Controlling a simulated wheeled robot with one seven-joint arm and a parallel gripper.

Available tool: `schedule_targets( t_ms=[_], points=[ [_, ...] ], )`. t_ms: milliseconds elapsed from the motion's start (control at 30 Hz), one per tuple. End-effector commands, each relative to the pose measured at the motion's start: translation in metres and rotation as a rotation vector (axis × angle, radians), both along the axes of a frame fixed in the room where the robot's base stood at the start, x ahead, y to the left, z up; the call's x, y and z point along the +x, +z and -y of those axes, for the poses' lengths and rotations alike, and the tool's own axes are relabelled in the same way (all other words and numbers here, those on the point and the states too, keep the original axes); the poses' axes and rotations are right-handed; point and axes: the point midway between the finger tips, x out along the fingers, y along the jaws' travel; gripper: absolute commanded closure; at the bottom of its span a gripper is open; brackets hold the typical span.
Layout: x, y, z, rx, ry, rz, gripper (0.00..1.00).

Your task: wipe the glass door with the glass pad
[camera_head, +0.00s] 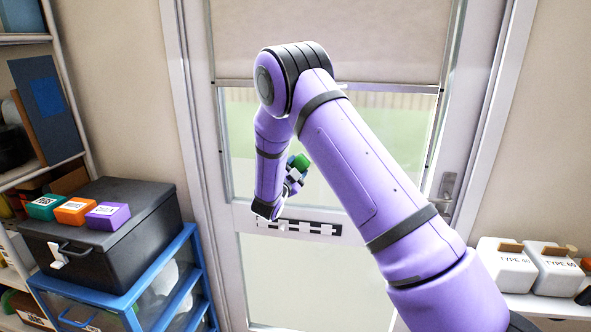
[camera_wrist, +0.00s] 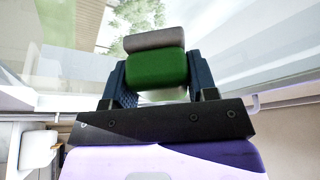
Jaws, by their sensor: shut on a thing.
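The glass pad (camera_wrist: 157,68) is a green block with a grey layer on its far face. My gripper (camera_wrist: 155,82) is shut on it, with a dark finger on each side. The glass door (camera_head: 385,125) has a white frame, an upper pane and a lower pane. In the head view my gripper (camera_head: 293,180) and the green pad (camera_head: 300,162) are in front of the upper pane, near its lower part. My arm covers part of the pane. I cannot tell whether the pad touches the glass.
A roller blind (camera_head: 390,40) covers the door's top. A door handle (camera_head: 446,190) is at right. A black box (camera_head: 150,225) with coloured blocks stands on a blue-framed drawer unit (camera_head: 135,312) at left. White containers (camera_head: 505,265) stand at right.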

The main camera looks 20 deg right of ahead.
Motion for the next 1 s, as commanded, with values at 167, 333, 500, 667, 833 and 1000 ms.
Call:
schedule_targets(
  t_ms=[167, 333, 500, 667, 833, 1000],
  points=[
    [0.003, 0.0, 0.002, 0.0, -0.001, 0.001, 0.73],
    [0.005, 0.0, 0.004, 0.0, -0.001, 0.001, 0.73],
    [0.007, 0.0, 0.006, 0.0, -0.001, 0.001, 0.73],
    [0.008, 0.0, 0.006, -0.001, -0.001, 0.0, 0.73],
    [0.005, 0.0, 0.011, 0.0, -0.002, 0.001, 0.73],
    [-0.004, 0.0, 0.021, -0.001, -0.003, -0.001, 0.73]
  ],
)
